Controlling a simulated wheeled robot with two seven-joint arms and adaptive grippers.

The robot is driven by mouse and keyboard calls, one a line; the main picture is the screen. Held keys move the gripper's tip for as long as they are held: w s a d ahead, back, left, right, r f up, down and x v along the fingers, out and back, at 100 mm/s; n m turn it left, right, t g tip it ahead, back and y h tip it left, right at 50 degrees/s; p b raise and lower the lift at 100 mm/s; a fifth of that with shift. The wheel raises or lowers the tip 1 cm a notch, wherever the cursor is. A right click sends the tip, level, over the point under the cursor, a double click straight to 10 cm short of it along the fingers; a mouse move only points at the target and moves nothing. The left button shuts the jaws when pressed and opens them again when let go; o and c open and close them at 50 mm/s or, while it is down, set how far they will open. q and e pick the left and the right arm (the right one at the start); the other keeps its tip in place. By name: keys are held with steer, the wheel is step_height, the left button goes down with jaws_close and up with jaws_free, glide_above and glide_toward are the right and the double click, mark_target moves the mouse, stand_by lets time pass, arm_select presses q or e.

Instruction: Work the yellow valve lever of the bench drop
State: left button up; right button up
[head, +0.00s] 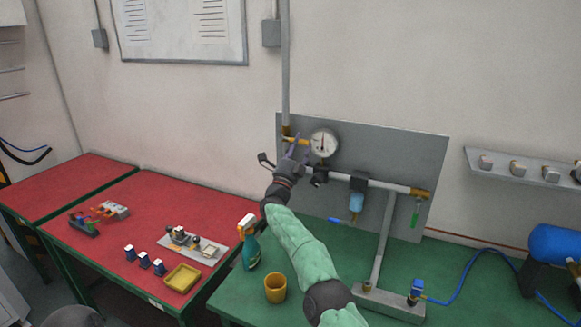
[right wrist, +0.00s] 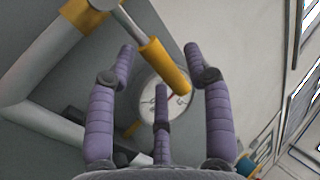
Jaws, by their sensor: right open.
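The yellow valve lever (head: 291,139) is on the pipework at the upper left of the grey panel, left of the round gauge (head: 324,142). In the right wrist view the lever (right wrist: 164,64) is a yellow sleeve on a metal stem, slanting between my spread fingers. My right gripper (head: 299,151) is open at the lever, its purple fingers around it with visible gaps in the wrist view. The fingers partly hide the lever in the head view. My left gripper is not in view.
A green-handled valve (head: 416,214) hangs at the pipe's right end, and a blue filter bowl (head: 356,201) hangs mid-pipe. A blue hose (head: 470,270) crosses the green bench.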

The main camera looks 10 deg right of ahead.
steer(key=v, duration=1.1)
steer(key=shift+s+f, duration=0.1)
